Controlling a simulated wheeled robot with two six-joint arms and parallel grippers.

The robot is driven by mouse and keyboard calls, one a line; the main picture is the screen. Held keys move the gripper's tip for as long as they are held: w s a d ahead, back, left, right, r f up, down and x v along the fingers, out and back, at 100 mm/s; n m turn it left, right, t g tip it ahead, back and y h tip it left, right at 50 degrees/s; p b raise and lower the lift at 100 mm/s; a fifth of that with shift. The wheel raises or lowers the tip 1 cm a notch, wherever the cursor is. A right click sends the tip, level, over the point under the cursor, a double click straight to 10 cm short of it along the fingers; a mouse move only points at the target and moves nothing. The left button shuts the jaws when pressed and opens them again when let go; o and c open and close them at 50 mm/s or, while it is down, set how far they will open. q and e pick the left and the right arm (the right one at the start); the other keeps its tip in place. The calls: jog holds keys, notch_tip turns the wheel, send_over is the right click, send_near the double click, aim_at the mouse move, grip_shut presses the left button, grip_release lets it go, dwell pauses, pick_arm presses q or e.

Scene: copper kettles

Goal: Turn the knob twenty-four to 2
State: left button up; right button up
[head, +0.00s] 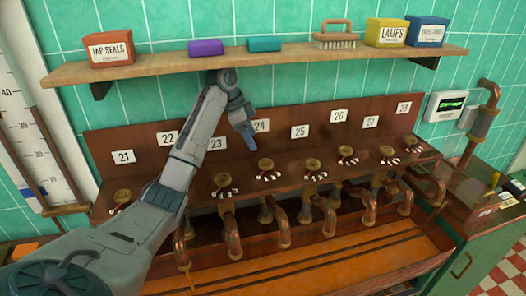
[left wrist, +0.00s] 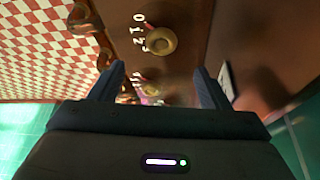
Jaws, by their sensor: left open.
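Knob twenty-four (head: 266,164) is a round brass knob on the wooden shelf of a dark board, below the number plate 24 (head: 261,126). White marks sit in front of it; its setting is too small to read. My left gripper (head: 248,146) hangs above and a little left of this knob, apart from it, with its fingers pointing down. In the left wrist view its two fingers (left wrist: 160,80) are spread with nothing held. A brass knob (left wrist: 160,40) with white digits shows beyond them, and another blurred knob lies between them; I cannot tell their numbers.
Similar knobs stand either side, such as knob twenty-three (head: 222,180) and knob twenty-five (head: 313,164). Copper spouts (head: 283,228) hang below them over a wooden trough. A wall shelf (head: 160,69) with boxes and a brush runs above the arm.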

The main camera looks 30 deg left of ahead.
pick_arm(q)
jog(key=p, duration=0.2)
send_over(265, 162)
jog(key=s+a, duration=0.2)
notch_tip(265, 162, down, 4)
jog(key=shift+w+f, duration=0.1)
jog(key=shift+w, duration=0.05)
jog(key=p+x, duration=0.1)
jog(key=x, duration=0.3)
jog(key=shift+w+f+p, duration=0.1)
jog(key=shift+w+p, duration=0.05)
jog(key=shift+p, duration=0.15)
jog(key=shift+w+d+f, duration=0.1)
jog(key=shift+w+f, duration=0.05)
jog(key=shift+f, duration=0.5)
pick_arm(e)
jog(key=r, duration=0.3)
jog(key=shift+s+r, duration=0.2)
jog(key=shift+r, duration=0.15)
jog(key=shift+a, duration=0.15)
pick_arm(q)
jog(key=c, duration=0.9)
jog(key=shift+c, duration=0.4)
